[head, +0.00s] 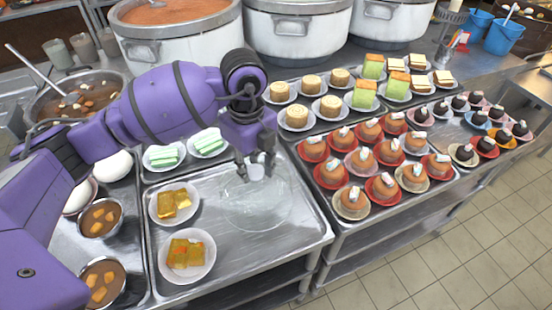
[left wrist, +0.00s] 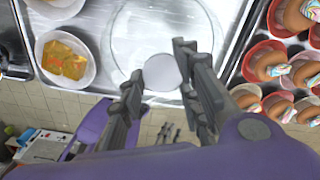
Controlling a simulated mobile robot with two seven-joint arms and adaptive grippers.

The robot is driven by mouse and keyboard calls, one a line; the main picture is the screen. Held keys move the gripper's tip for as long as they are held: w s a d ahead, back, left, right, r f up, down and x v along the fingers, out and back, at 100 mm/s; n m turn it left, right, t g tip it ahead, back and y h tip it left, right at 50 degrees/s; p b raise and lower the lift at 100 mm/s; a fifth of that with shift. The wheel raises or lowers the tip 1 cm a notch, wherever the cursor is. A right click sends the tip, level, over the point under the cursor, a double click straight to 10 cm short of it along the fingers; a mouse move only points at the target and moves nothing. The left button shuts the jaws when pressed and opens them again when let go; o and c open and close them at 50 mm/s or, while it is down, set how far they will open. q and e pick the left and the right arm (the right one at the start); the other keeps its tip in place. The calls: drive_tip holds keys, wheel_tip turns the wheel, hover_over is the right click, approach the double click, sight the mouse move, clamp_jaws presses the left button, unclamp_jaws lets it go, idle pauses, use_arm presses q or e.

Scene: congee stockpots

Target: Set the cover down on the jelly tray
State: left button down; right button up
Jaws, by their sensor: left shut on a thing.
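The cover (head: 270,203) is a clear, round, see-through lid with a white knob. My left gripper (head: 257,168) is shut on the knob from above. The left wrist view shows the knob (left wrist: 161,72) between the two fingers and the clear disc (left wrist: 125,40) around it. The jelly tray (head: 305,238) is a shallow metal tray with two white plates of yellow-orange jelly, a rear plate (head: 174,203) and a front plate (head: 187,256), on its left side. The cover is over the bare right part of the tray; I cannot tell whether it touches the tray. My right gripper is not seen.
Pale green cakes (head: 208,142) stand behind the jelly tray. A tray of brown desserts on red plates (head: 331,172) adjoins on the right. Bowls of brown soup (head: 100,217) are at left. Large stockpots (head: 180,35) line the back. The tray's front right is clear.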

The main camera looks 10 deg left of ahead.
sight(255, 169)
use_arm(q)
drive_tip(key=shift+w+d+f, duration=0.1)
drive_tip(key=shift+w+f, duration=0.25)
drive_tip(key=shift+f, duration=0.1)
drive_tip(key=shift+w+f, duration=0.15)
drive_tip(key=shift+f, duration=0.75)
drive_tip(key=shift+w+f, duration=0.1)
drive_tip(key=shift+f, duration=0.75)
drive_tip(key=shift+f, duration=0.2)
drive_tip(key=c, duration=1.3)
unclamp_jaws()
drive_tip(key=shift+r, duration=0.1)
wheel_tip(255, 169, up, 12)
drive_tip(key=shift+r, duration=0.15)
